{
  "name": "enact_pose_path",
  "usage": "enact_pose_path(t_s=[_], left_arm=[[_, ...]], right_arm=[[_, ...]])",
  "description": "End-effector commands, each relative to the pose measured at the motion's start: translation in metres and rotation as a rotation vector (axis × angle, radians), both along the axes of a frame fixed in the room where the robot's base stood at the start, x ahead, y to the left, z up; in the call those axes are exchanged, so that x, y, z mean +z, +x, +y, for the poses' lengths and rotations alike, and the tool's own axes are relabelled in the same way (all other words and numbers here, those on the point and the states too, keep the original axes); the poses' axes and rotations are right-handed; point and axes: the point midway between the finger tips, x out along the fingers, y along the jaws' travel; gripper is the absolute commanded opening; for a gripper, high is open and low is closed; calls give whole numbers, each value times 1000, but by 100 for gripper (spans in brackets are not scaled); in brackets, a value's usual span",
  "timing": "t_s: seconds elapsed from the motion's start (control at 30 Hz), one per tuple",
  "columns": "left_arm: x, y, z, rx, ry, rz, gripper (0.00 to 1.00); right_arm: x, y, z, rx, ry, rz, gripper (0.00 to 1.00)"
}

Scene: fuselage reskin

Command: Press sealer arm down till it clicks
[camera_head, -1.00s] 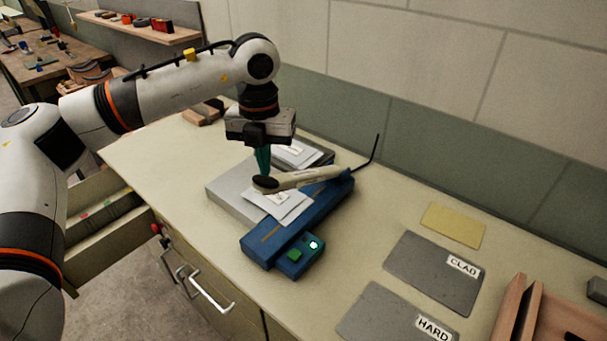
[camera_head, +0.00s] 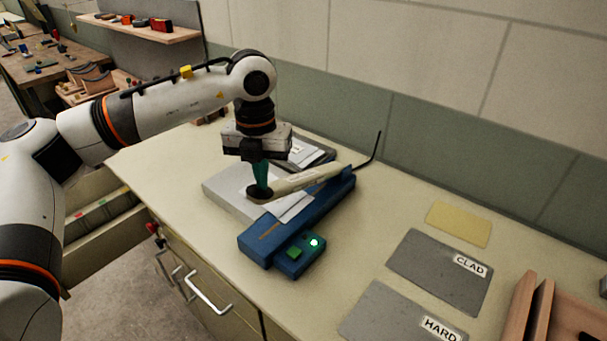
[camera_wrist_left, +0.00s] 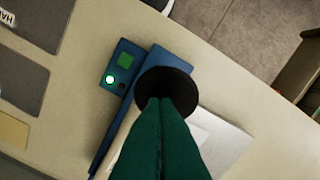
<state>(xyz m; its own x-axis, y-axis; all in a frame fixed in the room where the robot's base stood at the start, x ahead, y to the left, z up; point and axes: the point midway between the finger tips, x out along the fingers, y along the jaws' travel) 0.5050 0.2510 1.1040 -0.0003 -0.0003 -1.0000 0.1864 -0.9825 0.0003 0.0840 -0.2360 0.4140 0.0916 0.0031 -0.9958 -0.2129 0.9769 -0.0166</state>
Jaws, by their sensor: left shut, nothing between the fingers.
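The blue sealer (camera_head: 283,236) stands on the bench, with a green button and a lit round light at its front end. Its pale sealer arm (camera_head: 305,181) has a dark round knob (camera_head: 260,192) at the free end and still sits raised, sloping above the base. My left gripper (camera_head: 261,186) is shut and empty, pointing down with its green fingertips at the knob. In the left wrist view the knob (camera_wrist_left: 168,82) shows just beyond the closed fingertips (camera_wrist_left: 162,102); whether they touch it is hard to tell. My right gripper is not in view.
A grey block with white sheets (camera_head: 228,188) lies beside and partly under the sealer arm. Grey plates marked CLAD (camera_head: 440,270) and HARD (camera_head: 400,315), a yellow sheet (camera_head: 458,224) and a wooden rack (camera_head: 530,310) lie to the right. An open drawer (camera_head: 110,225) is at left.

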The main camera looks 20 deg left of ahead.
Motion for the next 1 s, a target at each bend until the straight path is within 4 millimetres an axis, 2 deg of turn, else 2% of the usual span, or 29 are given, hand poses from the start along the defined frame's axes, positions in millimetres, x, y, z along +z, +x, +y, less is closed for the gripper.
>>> enact_pose_path(t_s=[0.03,1.0], left_arm=[[-6,-1,0,0,0,0,0],[-63,-10,4,1,0,-1,0]], right_arm=[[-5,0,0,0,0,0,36],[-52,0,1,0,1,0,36]])
